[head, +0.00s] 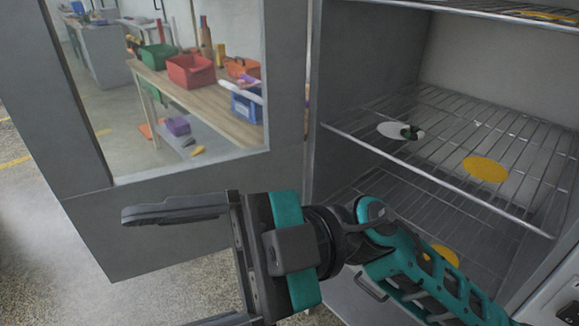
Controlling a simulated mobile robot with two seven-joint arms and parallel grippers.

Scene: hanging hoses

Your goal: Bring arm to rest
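My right gripper (165,267) is in the lower middle of the head view, on a teal and black arm that comes in from the lower right. Its fingers point left and stand wide apart, with nothing between them. The lower finger is partly cut off by the bottom edge. The gripper is in front of the grey cabinet door (160,225) and the open cabinet's lower part. My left gripper is not in view.
The cabinet has wire shelves (480,135). Through the door window, a wooden table (215,112) holds a red bin (191,71). Floor shows at left.

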